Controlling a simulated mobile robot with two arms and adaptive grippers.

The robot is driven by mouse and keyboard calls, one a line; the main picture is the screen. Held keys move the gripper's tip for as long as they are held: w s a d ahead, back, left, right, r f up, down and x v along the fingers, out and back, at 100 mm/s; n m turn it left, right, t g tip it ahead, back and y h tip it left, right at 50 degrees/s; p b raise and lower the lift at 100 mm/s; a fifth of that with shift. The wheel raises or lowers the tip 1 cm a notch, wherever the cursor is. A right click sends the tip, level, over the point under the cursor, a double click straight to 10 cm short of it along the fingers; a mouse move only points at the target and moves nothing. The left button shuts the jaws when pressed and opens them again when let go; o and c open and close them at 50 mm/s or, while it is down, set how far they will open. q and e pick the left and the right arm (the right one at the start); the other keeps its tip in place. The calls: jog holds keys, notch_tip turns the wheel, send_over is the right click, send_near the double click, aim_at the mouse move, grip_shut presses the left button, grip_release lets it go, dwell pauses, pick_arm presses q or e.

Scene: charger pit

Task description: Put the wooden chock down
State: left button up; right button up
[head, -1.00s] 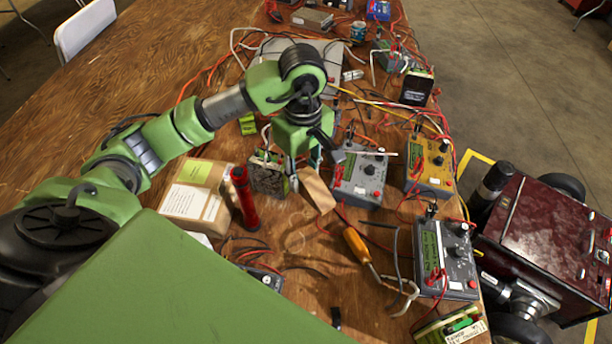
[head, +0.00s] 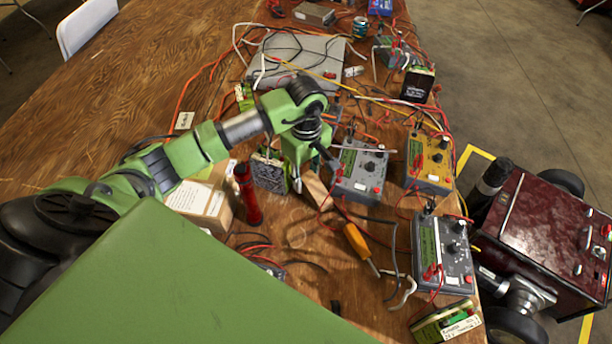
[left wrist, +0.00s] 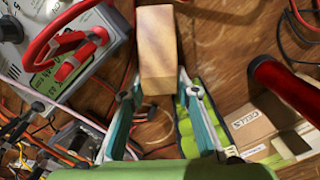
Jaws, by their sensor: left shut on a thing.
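The wooden chock (head: 317,190) is a pale tan block. My left gripper (head: 304,184) is shut on it, over the wooden table, just left of a grey meter with a green label (head: 360,170). In the left wrist view the chock (left wrist: 157,45) sticks out beyond the two fingers of my left gripper (left wrist: 160,95). I cannot tell whether its underside touches the table. My right gripper is not in view.
A green-edged battery pack (head: 268,172), a red cylinder (head: 247,194) and a cardboard box (head: 203,200) stand left of the gripper. An orange-handled screwdriver (head: 357,241) lies in front. Cables cross the table; a small bare patch (head: 297,232) lies nearer me.

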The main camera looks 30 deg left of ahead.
pick_arm(q)
jog(key=shift+f, duration=0.2)
jog(key=o, duration=1.2)
jog(key=shift+o, duration=0.2)
jog(key=shift+r, duration=0.1)
